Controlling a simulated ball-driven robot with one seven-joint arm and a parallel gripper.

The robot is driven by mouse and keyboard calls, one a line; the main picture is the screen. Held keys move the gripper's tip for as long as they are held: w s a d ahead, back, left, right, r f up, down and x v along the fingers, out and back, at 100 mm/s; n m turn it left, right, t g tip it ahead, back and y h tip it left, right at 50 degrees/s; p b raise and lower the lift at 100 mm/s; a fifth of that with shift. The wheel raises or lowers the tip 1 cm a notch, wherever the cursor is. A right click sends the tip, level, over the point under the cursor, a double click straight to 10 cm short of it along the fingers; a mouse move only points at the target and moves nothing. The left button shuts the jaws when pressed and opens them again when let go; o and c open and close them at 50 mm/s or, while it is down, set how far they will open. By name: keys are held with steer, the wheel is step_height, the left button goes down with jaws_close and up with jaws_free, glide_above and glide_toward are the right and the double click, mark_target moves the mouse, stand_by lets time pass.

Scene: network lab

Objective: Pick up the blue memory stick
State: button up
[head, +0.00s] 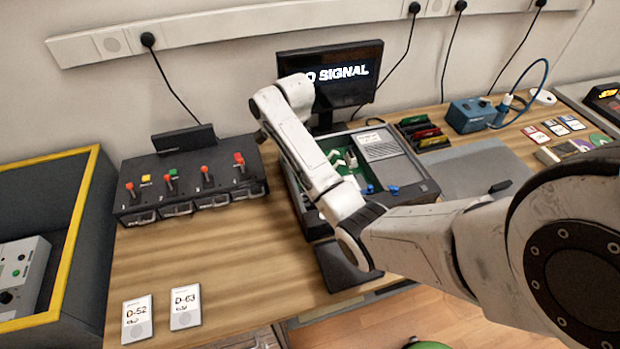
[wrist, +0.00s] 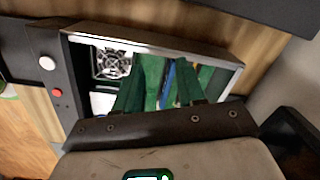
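The blue memory stick (wrist: 168,84) shows in the wrist view as a narrow blue strip inside the open computer case (wrist: 225,62), among green boards. My gripper (wrist: 160,62) shows as two dark green fingers, spread apart, with the blue strip between them in the picture. I cannot tell whether they touch it or how far above it they are. In the head view the open case (head: 422,186) lies on the bench, partly behind my arm. My gripper and the blue stick cannot be made out there.
A monitor (head: 358,72) stands behind the case. A rack of coloured sticks (head: 422,133) and a blue box (head: 470,114) are to the right. A black panel with red levers (head: 190,207) is left. Two white cards (head: 137,319) lie front left. The bench between is clear.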

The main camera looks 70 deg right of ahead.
steer(key=s+d+r+m, duration=0.3)
steer(key=d+m, duration=0.1)
steer(key=d, duration=0.3)
steer(key=shift+m+g, duration=0.3)
steer(key=shift+g, duration=0.1)
steer(key=f, duration=0.5)
steer(key=shift+s+d, duration=0.15)
steer(key=shift+d, duration=0.1)
steer(key=shift+a+f+p, duration=0.15)
steer(key=shift+f+p, duration=0.2)
steer(key=shift+f, duration=1)
steer(key=shift+a+f+p, duration=0.1)
steer(key=shift+f+p, duration=0.2)
steer(key=shift+f, duration=1.05)
steer(key=shift+c, duration=0.2)
jaws_close()
